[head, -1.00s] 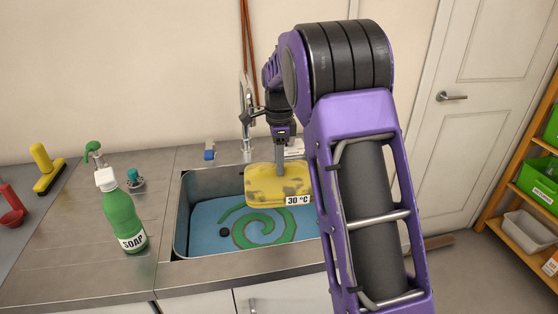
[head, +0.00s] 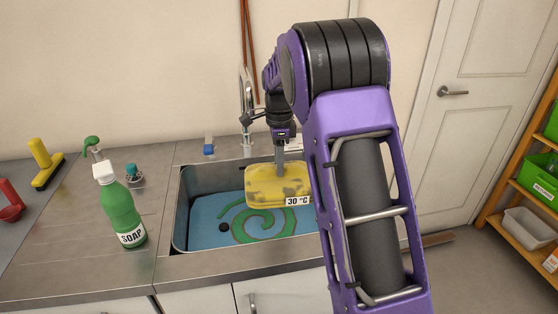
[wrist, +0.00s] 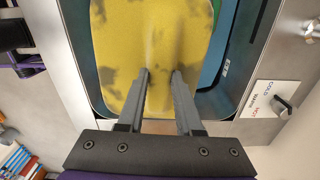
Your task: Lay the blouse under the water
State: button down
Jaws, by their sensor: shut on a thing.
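The blouse (head: 265,190) is a yellow, dark-blotched folded bundle with a "30 °C" tag, and it also shows in the wrist view (wrist: 150,30). My gripper (wrist: 161,78) is shut on it, with a ridge of cloth pinched between the two fingers. In the head view my gripper (head: 281,172) points down and holds the blouse over the sink (head: 183,215). The sink's blue inside (head: 205,215) has a green spiral, partly hidden by the blouse. I cannot tell whether the blouse touches the blue surface.
The tap (head: 246,110) rises behind the sink, close to my arm. A green soap bottle (head: 120,210) and a small teal-topped bottle (head: 134,174) stand on the left counter. A cold-warm-hot panel with a lever (wrist: 284,104) is beside the sink.

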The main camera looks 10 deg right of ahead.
notch_tip(320, 180, down, 14)
jog(key=b, duration=0.6)
jog(key=shift+b, duration=0.3)
dwell(1.4)
jog(key=shift+f+b, duration=0.7)
jog(key=shift+f, duration=1.25)
dwell(1.3)
jog(key=c, duration=0.5)
grip_release()
